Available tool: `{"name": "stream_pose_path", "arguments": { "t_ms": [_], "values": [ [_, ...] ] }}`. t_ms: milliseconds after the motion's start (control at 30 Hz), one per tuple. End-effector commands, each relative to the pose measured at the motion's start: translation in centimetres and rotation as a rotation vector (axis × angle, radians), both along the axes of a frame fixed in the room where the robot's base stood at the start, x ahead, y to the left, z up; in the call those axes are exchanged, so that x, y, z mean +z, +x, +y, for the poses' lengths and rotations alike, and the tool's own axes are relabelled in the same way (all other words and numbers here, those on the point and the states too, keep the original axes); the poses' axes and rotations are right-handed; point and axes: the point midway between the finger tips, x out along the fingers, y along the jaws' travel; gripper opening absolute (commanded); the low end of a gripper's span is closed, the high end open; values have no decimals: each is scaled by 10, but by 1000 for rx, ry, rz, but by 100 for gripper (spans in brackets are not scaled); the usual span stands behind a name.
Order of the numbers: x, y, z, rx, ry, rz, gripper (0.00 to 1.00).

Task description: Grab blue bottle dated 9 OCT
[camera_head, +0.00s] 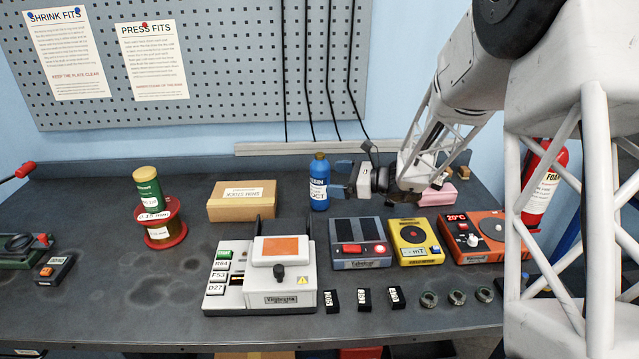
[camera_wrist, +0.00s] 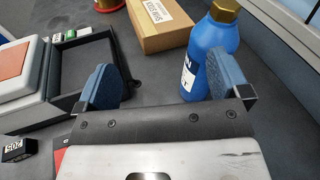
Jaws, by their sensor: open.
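The blue bottle (camera_head: 319,186) with a gold cap stands upright at the back of the bench. Its white label shows "OCT", but the day number is too small to read surely. My gripper (camera_head: 344,178) is open and empty just right of the bottle in the head view. In the wrist view, the bottle (camera_wrist: 213,45) stands beyond my gripper (camera_wrist: 160,82), towards the right. The right finger overlaps the bottle's lower right side, and part of the label is hidden or cut off. Whether that finger touches the bottle cannot be told.
A cardboard box (camera_head: 241,201) stands left of the bottle. A grey press device (camera_head: 265,280) with an orange plate, a grey unit (camera_head: 360,243) and a yellow meter (camera_head: 416,241) stand in front. A red spool (camera_head: 160,222) carries a green can (camera_head: 148,188) further left.

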Motion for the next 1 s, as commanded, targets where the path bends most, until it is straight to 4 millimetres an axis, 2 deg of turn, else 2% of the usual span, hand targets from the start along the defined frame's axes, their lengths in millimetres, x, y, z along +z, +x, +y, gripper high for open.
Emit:
{"name": "stream_pose_path", "arguments": {
  "t_ms": [100,300,767,1000],
  "values": [
    [-17,26,-10,-68,81,42,94],
    [-33,50,-20,-136,165,79,94],
    [-36,55,-21,-151,182,86,94],
    [-35,62,-8,-148,182,84,94]
  ]
}}
